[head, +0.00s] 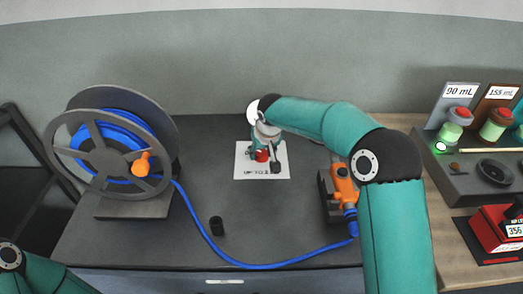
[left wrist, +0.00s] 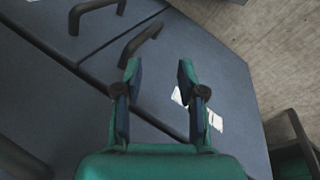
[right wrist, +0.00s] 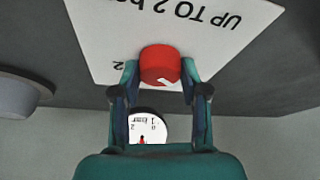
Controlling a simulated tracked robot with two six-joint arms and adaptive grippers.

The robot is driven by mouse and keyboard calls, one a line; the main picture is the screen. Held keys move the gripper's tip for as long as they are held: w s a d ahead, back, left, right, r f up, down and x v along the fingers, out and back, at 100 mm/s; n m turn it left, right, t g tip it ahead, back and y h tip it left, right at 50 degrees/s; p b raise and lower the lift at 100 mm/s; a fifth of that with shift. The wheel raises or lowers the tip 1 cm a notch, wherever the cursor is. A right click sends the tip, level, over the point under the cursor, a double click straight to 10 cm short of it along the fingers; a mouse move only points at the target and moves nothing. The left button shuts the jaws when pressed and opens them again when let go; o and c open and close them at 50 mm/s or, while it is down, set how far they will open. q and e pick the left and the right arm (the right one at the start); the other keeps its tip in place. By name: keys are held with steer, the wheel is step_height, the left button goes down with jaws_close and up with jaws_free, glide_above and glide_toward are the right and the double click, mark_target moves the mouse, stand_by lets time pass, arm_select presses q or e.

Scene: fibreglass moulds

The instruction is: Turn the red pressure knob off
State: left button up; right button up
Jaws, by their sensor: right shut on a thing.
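The red pressure knob (right wrist: 160,66) sits between the fingertips of my right gripper (right wrist: 160,85), which is shut on it. A white mark shows on the knob's edge in the right wrist view. A round pressure gauge (right wrist: 148,128) with a red needle shows just below the knob there. In the head view the knob (head: 262,156) shows as a small red spot under my right gripper (head: 264,152), which hides most of it. A white card (head: 243,168) reading "UP TO 2" lies behind the knob. My left gripper (left wrist: 158,78) is open and empty, over dark blue-grey cabinet fronts with handles.
A reel (head: 60,150) of blue hose stands at the left. The blue hose (head: 240,264) runs to an orange tool (head: 343,186) in a dark holder. Cups, a scale and a red device (head: 492,235) are at the right.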

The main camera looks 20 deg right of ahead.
steer(key=shift+r+n, duration=0.1)
steer(key=shift+n, duration=0.5)
steer(key=shift+y+p, duration=0.3)
steer(key=o, duration=1.1)
steer(key=shift+o, duration=0.2)
steer(key=v, duration=1.1)
steer(key=shift+s+r, duration=0.2)
steer(key=shift+r, duration=0.15)
